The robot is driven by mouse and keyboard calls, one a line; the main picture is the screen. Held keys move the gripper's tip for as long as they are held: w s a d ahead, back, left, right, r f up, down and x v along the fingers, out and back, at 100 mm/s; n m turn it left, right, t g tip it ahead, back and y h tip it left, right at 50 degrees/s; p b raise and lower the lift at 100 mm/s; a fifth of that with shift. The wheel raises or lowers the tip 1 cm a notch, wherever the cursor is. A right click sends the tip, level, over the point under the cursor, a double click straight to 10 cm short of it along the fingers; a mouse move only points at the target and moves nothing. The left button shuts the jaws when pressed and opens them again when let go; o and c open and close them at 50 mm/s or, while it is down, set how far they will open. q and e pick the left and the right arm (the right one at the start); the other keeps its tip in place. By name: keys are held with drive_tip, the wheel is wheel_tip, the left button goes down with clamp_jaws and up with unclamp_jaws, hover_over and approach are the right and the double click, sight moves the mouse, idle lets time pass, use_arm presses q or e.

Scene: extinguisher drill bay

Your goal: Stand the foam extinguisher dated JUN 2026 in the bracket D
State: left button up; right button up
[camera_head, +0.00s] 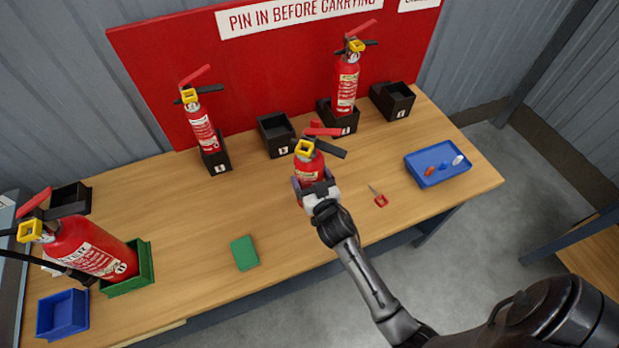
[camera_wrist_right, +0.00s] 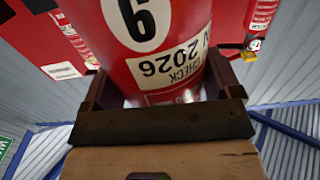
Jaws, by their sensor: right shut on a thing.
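My right gripper (camera_head: 316,190) is shut on a red extinguisher (camera_head: 309,166) with a yellow handle tag, near the middle of the table. It looks roughly upright; its base is hidden. In the right wrist view the held extinguisher (camera_wrist_right: 160,40) fills the jaws (camera_wrist_right: 165,95); its upside-down label reads "CHECK" and "N 2026", the rest of the month cut off. Black brackets stand along the red board: an empty one (camera_head: 276,135) behind the held extinguisher, another empty one (camera_head: 393,101) at the right. Their small letters are too small to read. My left gripper is not in view.
Extinguishers stand in two brackets, left (camera_head: 201,130) and right (camera_head: 346,88). A larger extinguisher (camera_head: 90,245) leans in a green tray (camera_head: 130,282). A blue tray (camera_head: 437,158) with small items, red-handled tool (camera_head: 380,199) and green block (camera_head: 245,253) lie on the table.

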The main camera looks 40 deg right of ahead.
drive_tip(key=c, duration=0.5)
drive_tip(key=shift+o, duration=0.2)
drive_tip(key=shift+a+r, duration=0.1)
drive_tip(key=shift+r, duration=0.25)
